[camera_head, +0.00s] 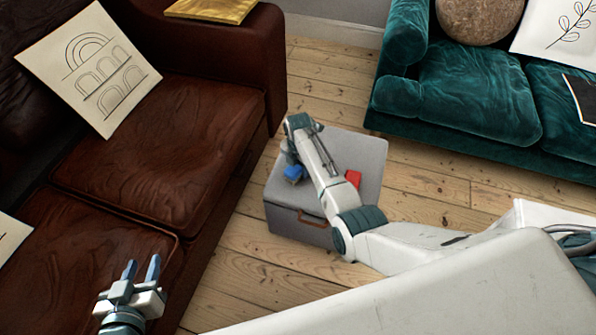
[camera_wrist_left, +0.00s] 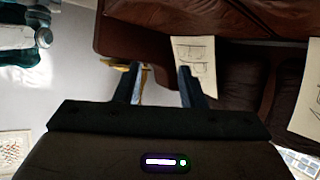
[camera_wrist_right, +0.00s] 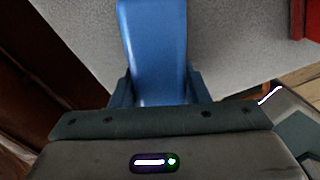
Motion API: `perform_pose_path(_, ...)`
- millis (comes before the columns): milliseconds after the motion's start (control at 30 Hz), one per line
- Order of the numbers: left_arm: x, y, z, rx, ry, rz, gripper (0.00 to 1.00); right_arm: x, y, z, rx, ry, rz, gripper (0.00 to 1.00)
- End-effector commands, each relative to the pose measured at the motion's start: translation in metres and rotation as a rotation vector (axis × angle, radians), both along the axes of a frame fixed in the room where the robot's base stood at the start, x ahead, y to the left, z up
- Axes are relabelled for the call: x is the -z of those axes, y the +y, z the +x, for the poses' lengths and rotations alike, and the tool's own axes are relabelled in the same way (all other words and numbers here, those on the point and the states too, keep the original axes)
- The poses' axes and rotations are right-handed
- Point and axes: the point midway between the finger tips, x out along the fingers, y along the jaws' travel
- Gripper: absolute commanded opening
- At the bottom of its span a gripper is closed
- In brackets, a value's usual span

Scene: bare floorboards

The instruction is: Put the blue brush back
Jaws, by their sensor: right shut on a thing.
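The blue brush (camera_head: 292,173) is at the left part of the grey box's top in the head view. In the right wrist view the blue brush (camera_wrist_right: 155,50) fills the space between the fingers. My right gripper (camera_wrist_right: 160,88) is shut on it; in the head view my own arm hides most of this gripper. I cannot tell whether the brush touches the box top. My left gripper (camera_head: 141,270) is open and empty in front of the brown sofa; it also shows in the left wrist view (camera_wrist_left: 160,85).
The grey box (camera_head: 365,150) with a brown handle stands on the floorboards between a brown leather sofa (camera_head: 170,140) and a teal sofa (camera_head: 480,95). A red object (camera_head: 353,178) is on the box, right of my right arm. Floor is free right of the box.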

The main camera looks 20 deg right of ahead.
Motion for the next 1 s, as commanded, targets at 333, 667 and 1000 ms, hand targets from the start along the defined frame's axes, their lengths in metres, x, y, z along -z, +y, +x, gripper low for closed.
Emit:
perform_pose_path(333,-0.018,0.002,0.012,-0.011,-0.126,-0.004,0.36,0.004,-0.001,0.001,-0.003,-0.001,0.000,0.20)
perform_pose_path(667,-0.020,0.002,0.014,-0.013,-0.139,-0.003,0.36,0.007,-0.001,0.001,-0.003,-0.001,0.000,0.51)
perform_pose_path(1000,-0.020,0.002,0.013,-0.012,-0.137,-0.002,0.36,0.006,-0.001,0.001,-0.003,-0.001,0.000,0.63)
